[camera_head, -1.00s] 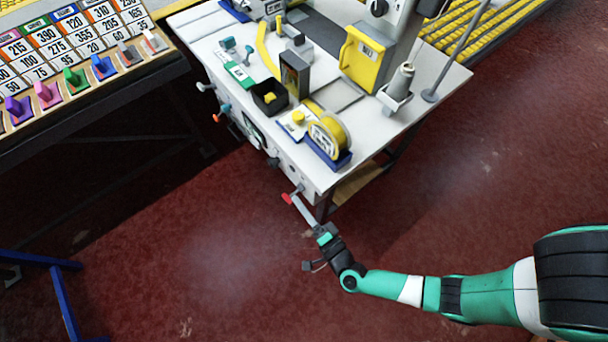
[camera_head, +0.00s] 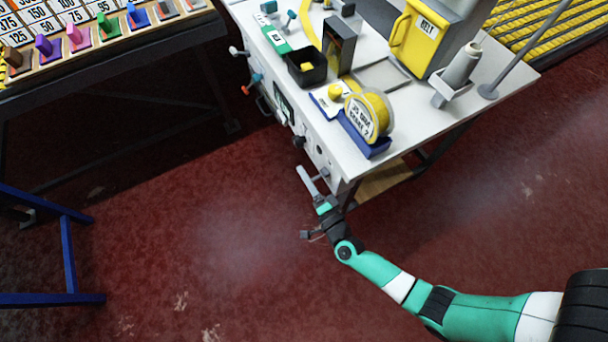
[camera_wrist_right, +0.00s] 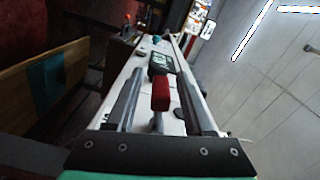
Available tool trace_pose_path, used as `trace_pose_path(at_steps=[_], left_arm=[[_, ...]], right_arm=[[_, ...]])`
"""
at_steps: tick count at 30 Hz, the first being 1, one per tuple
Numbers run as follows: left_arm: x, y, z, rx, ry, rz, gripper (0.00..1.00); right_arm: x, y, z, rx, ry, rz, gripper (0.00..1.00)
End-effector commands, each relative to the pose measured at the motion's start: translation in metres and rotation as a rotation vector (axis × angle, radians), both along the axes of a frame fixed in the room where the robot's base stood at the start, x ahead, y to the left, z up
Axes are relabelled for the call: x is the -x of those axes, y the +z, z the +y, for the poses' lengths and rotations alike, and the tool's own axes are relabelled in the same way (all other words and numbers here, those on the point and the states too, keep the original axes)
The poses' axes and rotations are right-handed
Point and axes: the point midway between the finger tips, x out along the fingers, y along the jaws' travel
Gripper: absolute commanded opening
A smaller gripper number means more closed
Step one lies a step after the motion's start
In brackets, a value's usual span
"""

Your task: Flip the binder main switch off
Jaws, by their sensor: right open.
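A red handle (camera_wrist_right: 160,95), likely the main switch, stands on the white front panel of the binder bench (camera_head: 465,95). In the right wrist view it lies between the two fingers of my right gripper (camera_wrist_right: 160,78), with gaps on both sides. The gripper is open. In the head view my right gripper (camera_head: 313,179) is at the near lower end of the bench's front panel and hides the red handle. Whether a finger touches the handle cannot be told. My left gripper is out of view.
Knobs and a small dark display (camera_head: 284,105) sit further along the panel. A yellow tape roll (camera_head: 371,112) in a blue holder stands above on the bench. A blue metal frame (camera_head: 68,252) is at the left. The red floor between is clear.

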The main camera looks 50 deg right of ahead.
Motion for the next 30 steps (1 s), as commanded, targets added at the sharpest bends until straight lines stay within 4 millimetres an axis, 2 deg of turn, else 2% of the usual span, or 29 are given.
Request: trace_pose_path(at_steps=[4, 11, 14, 20, 27, 30], left_arm=[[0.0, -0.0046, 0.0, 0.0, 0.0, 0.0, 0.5], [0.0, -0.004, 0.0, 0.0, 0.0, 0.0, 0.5], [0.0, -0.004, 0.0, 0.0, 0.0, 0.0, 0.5], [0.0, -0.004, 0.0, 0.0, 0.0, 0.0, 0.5], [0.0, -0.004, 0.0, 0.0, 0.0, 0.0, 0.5], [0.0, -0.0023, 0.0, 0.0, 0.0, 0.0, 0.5]], right_arm=[[-0.0115, -0.0002, -0.004, 0.0, -0.001, 0.0, 0.53], [-0.0127, 0.0007, -0.0042, 0.0, 0.0, 0.0, 0.53], [-0.0126, 0.0007, -0.0042, 0.0, 0.0, 0.0, 0.38], [-0.0124, 0.0006, -0.0042, 0.0, 0.0, 0.0, 0.02], [-0.0123, 0.0004, -0.0042, 0.003, 0.0, 0.001, 0.0], [-0.012, -0.0034, -0.0057, 0.073, -0.001, 0.025, 0.0]])
